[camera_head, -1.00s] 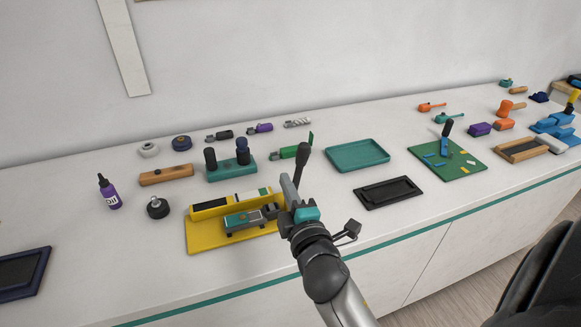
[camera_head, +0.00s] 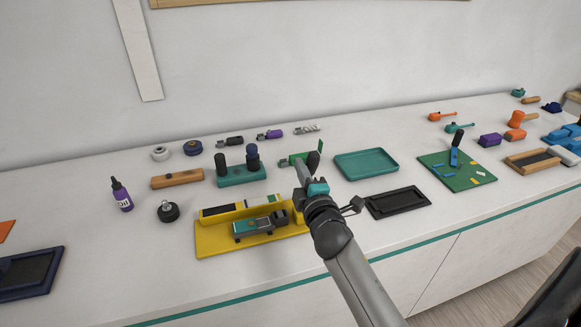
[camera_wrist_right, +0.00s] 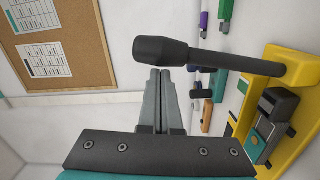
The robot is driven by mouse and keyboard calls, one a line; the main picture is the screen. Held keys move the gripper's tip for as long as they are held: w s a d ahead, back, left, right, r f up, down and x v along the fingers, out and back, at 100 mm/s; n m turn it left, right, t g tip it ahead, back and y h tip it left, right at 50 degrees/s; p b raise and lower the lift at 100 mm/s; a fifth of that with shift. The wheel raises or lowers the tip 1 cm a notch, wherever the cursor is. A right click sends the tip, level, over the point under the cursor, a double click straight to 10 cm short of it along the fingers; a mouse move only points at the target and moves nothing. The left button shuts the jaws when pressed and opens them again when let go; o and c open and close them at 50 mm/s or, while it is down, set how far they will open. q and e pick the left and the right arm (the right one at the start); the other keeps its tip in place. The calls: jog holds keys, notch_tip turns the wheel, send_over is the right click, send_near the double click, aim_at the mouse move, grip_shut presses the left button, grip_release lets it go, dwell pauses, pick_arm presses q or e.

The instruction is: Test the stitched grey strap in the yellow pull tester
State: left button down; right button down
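The yellow pull tester (camera_head: 212,245) sits near the counter's front edge, with a teal and grey clamp unit (camera_head: 252,227) on its base. Its lever has a black knob (camera_head: 313,162) and stands up at its right end. The wrist view shows the lever's knob (camera_wrist_right: 160,50) just beyond my fingertips, with its shaft running to the yellow frame (camera_wrist_right: 290,70). My right gripper (camera_head: 302,172) is at the lever; its two grey fingers (camera_wrist_right: 160,75) lie together, with no object visible between them. I cannot make out the grey strap for certain. My left gripper is not in view.
A teal post stand (camera_head: 241,178), a green-handled tool (camera_head: 290,161) and a teal tray (camera_head: 366,164) lie behind the tester. A black tray (camera_head: 398,203) is to the right. An oil bottle (camera_head: 122,196) and a black round weight (camera_head: 168,211) stand to the left.

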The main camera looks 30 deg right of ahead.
jog(key=shift+s+d, duration=0.1)
jog(key=shift+d, duration=0.15)
dwell(0.3)
jog(key=shift+s+d+f+m, duration=0.1)
jog(key=shift+d+m, duration=0.25)
jog(key=shift+m, duration=0.05)
jog(key=shift+d, duration=0.1)
jog(key=shift+s+d+m+p, duration=0.15)
jog(key=shift+d+m+p, duration=0.45)
jog(key=shift+d, duration=0.05)
jog(key=shift+s+d+f+m+y+b, duration=0.15)
jog(key=shift+s+d+f+m+b, duration=0.35)
jog(key=shift+d+f+m, duration=1.35)
jog(key=shift+s+d+f+m+y+b, duration=0.2)
jog(key=shift+s+d+f+m+b, duration=0.35)
jog(key=shift+d+f+m, duration=1.3)
jog(key=shift+s+d+f+m+y+b, duration=0.15)
jog(key=shift+s+d+f+m+b, duration=0.35)
jog(key=shift+d+f+m, duration=1.35)
jog(key=shift+w+d+f, duration=0.1)
jog(key=shift+w+f, duration=0.05)
